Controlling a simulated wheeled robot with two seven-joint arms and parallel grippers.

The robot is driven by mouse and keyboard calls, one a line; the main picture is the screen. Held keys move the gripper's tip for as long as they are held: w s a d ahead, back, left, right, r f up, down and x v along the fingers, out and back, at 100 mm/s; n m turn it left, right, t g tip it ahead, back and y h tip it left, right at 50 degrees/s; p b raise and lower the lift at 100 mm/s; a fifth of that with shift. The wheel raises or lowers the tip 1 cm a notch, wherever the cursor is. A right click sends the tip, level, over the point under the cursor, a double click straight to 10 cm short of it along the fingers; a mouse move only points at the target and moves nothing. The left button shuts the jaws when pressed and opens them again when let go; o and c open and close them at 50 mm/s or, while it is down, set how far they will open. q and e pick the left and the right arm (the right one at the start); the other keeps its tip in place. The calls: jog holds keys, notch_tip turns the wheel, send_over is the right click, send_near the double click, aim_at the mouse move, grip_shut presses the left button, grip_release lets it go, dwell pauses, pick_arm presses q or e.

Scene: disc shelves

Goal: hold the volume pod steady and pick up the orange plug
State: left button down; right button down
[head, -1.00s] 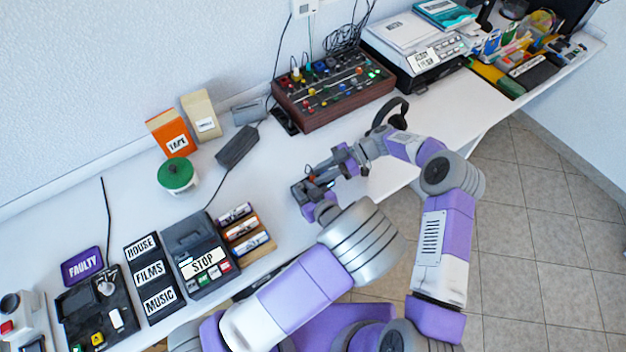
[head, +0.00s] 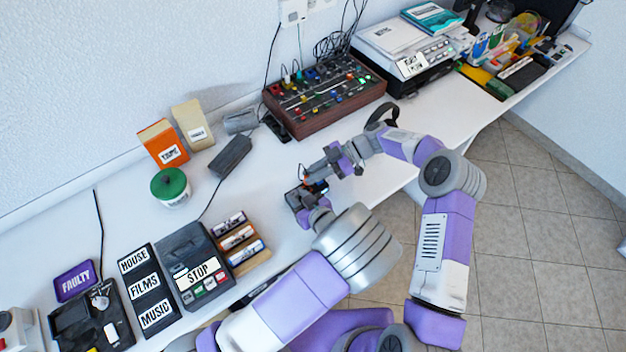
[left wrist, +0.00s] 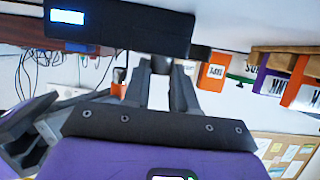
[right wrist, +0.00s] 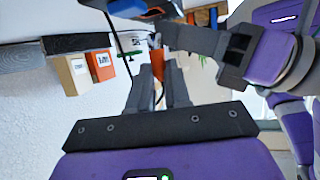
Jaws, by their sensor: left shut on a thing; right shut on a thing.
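The volume pod is a small dark box (head: 294,199) with a lit blue display; it fills the top of the left wrist view (left wrist: 125,30). My left gripper (head: 308,206) is shut on its edge and holds it over the desk. The orange plug (right wrist: 155,60) sits between the fingers of my right gripper (right wrist: 158,82), which is shut on it beside the pod. In the head view the plug is a tiny orange spot (head: 304,179). Whether its tip still touches the pod is hidden.
A mixer (head: 325,97) with knobs and cables stands behind the grippers. A tape deck (head: 195,262), small cassette rack (head: 245,262), green-lidded tub (head: 170,187) and orange box (head: 163,145) lie left. The desk's front edge runs close under my arms. Bare desk lies around the pod.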

notch_tip(320, 180, up, 6)
jog(key=shift+r, duration=0.25)
pick_arm(q)
jog(key=c, duration=0.8)
grip_release()
jog(key=v, duration=1.2)
